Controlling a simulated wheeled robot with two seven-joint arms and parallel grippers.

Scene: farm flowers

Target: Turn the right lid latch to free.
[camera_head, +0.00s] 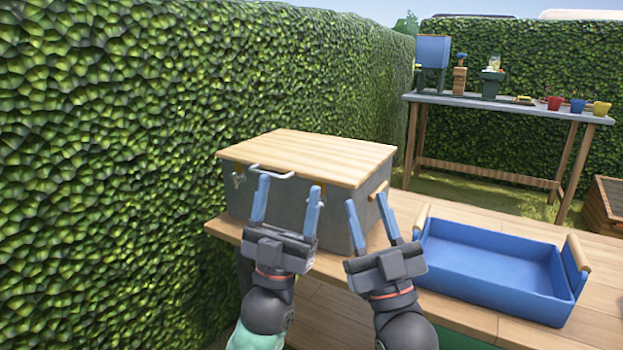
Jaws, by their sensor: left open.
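A grey box (338,212) with a pale wooden lid (310,156) stands on the wooden table, its lid down. A metal handle (271,171) is at the lid's front edge. The left lid latch (239,179) shows on the box front. The right lid latch is mostly hidden behind my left gripper's right finger, and its position cannot be told. My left gripper (289,187) is open in front of the box, its blue fingers spread on either side of the front's middle. My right gripper (366,201) is open and empty by the box's front right corner.
A blue tray (492,275) with wooden handles sits on the table (475,213) to the right. A tall hedge (130,120) rises close on the left. A far bench (490,101) holds small pots and a blue bin (433,50).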

